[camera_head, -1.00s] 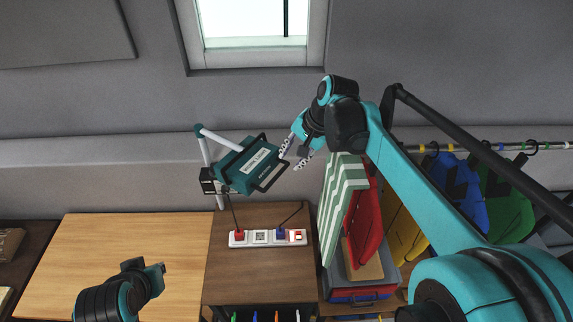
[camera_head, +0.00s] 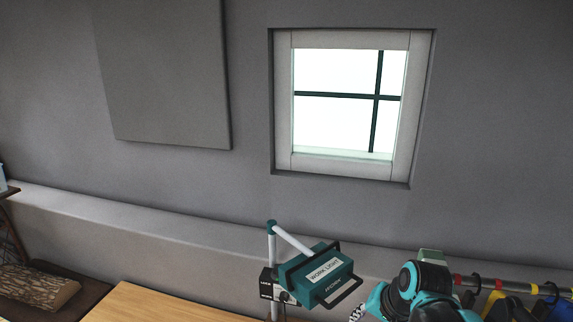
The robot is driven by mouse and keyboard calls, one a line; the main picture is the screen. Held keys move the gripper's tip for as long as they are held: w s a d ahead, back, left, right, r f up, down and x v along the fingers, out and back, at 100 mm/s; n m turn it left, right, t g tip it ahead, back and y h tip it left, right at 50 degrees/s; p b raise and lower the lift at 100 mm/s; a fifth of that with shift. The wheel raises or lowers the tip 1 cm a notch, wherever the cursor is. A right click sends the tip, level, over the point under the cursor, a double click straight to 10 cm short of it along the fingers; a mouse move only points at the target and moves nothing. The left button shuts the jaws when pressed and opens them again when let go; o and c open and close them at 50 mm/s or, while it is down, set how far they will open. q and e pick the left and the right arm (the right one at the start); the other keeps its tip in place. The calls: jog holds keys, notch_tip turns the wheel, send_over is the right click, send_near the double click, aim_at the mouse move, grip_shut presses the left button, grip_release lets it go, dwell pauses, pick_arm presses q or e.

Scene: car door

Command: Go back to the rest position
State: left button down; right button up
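My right arm comes in at the bottom right, and part of my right gripper (camera_head: 357,313) shows at the bottom edge. Its fingertips are cut off by the frame, so I cannot tell whether it is open or shut. It is just right of the teal work light (camera_head: 322,278), with a visible space between them. The work light is tilted on a white pole with a small black box beside it. My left gripper is out of view.
A wooden tabletop (camera_head: 165,303) shows at the bottom. A log (camera_head: 38,287) lies on a dark surface at the left. A window (camera_head: 347,100) and a grey panel (camera_head: 165,72) are on the wall. Hanging items on a rail (camera_head: 513,284) are at the bottom right.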

jog(key=s+f+n+t+b, duration=0.1)
jog(key=s+f+n+b, duration=0.1)
jog(key=f, duration=0.6)
jog(key=s+f+n+h+b, duration=0.1)
jog(key=s+f+n+b, duration=0.1)
jog(key=s+f+b, duration=0.3)
jog(key=s+a+f+n+t+b, duration=0.1)
jog(key=s+f+n+b, duration=0.2)
jog(key=f+b, duration=0.4)
notch_tip(320, 180, down, 4)
jog(key=shift+s+r+t+h, duration=0.1)
jog(key=shift+s+t+h, duration=0.2)
jog(key=shift+h, duration=0.1)
